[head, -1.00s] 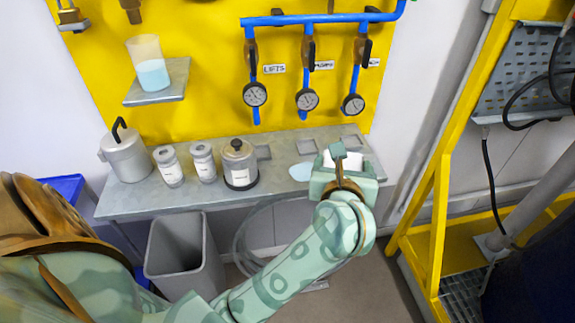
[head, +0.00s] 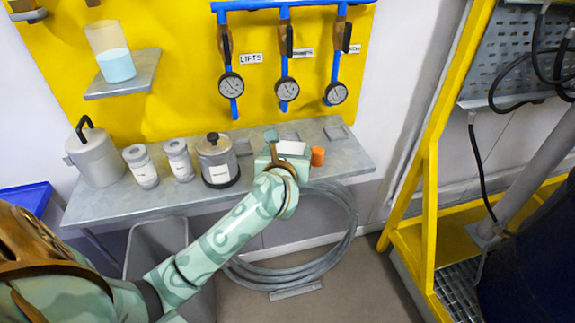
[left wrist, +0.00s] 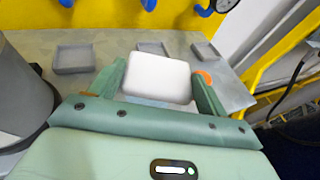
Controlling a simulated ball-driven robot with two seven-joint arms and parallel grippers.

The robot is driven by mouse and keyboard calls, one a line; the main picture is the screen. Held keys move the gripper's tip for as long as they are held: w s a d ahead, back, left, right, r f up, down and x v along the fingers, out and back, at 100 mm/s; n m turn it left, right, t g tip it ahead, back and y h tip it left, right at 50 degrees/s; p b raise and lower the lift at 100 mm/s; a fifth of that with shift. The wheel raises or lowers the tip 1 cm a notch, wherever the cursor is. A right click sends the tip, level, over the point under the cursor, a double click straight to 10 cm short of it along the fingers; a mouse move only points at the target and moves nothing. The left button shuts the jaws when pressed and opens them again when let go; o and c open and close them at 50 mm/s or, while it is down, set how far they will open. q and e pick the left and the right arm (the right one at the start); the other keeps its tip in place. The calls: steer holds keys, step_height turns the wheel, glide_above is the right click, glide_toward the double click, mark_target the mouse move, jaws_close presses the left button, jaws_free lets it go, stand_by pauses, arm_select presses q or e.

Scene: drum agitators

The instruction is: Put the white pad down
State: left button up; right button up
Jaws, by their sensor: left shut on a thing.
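The white pad (left wrist: 157,78) is a pale block with rounded corners, held between the two green fingers of my left gripper (left wrist: 158,86) in the left wrist view. In the head view the white pad (head: 291,148) shows at the end of my left arm, over the front right part of the grey bench (head: 110,203). My left gripper (head: 284,158) is shut on it. I cannot tell whether the pad's underside touches the bench. My right gripper is not in view.
Shallow square trays (left wrist: 75,58) lie along the bench's back, one at the right end (head: 335,132). An orange object (head: 317,155) is just right of the gripper. A dark-based canister (head: 217,160) and two labelled jars (head: 141,166) stand left. Pressure gauges (head: 287,89) hang above.

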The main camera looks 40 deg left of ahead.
arm_select(q)
steer(key=f, duration=0.1)
steer(key=f+b, duration=0.1)
steer(key=f, duration=0.2)
steer(key=shift+w+a+f+b, duration=0.1)
steer(key=shift+w+a+b, duration=0.1)
steer(key=shift+a+b, duration=0.1)
steer(key=shift+r, duration=0.2)
steer(key=shift+f, duration=0.1)
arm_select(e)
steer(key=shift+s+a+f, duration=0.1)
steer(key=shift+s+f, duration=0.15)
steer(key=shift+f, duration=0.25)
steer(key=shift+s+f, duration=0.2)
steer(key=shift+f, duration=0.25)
arm_select(q)
steer(key=o, duration=0.7)
steer(key=shift+f, duration=0.1)
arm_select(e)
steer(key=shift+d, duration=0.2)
